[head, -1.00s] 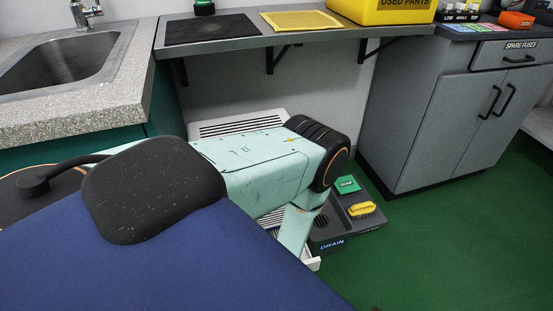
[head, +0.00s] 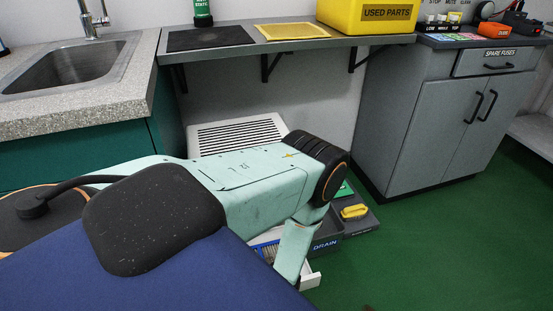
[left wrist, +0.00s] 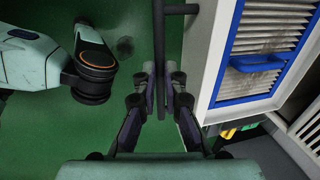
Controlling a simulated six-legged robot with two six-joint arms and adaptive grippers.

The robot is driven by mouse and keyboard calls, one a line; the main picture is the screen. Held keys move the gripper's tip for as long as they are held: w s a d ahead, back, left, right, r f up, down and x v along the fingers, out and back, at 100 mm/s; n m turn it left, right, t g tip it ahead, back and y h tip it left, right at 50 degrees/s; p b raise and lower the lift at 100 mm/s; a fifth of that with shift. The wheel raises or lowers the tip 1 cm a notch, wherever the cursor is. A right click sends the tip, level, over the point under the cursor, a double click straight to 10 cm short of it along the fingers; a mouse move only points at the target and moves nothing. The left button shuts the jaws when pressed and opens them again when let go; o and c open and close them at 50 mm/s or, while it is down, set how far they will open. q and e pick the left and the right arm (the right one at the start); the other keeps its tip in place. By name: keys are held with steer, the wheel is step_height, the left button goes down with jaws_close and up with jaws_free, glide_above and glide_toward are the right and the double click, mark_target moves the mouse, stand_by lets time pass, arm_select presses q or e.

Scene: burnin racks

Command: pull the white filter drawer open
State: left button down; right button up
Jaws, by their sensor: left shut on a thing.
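The white filter drawer (head: 310,280) juts out low in the head view, partly hidden behind my left arm. A blue-edged filter (head: 266,251) shows inside it. In the left wrist view the white drawer (left wrist: 206,80) is at the right, holding the pleated filter with its blue frame and blue pull tab (left wrist: 258,63). A dark bar handle (left wrist: 159,40) stands off the drawer's front. My left gripper (left wrist: 162,98) has its fingers on both sides of the handle and is shut on it. In the head view this gripper is hidden by my arm. My right gripper is not in view.
A grey drain tray (head: 328,243) with a yellow brush (head: 354,212) lies beside the drawer. A grey cabinet (head: 420,130) stands at the right. Green floor in front of it is clear.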

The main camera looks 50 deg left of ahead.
arm_select(q)
steer(key=shift+d, duration=0.1)
stand_by(0.4)
steer(key=c, duration=1.4)
jaws_free()
steer(key=shift+f, duration=0.1)
step_height(320, 180, up, 12)
steer(key=s+d, duration=0.1)
steer(key=d, duration=0.1)
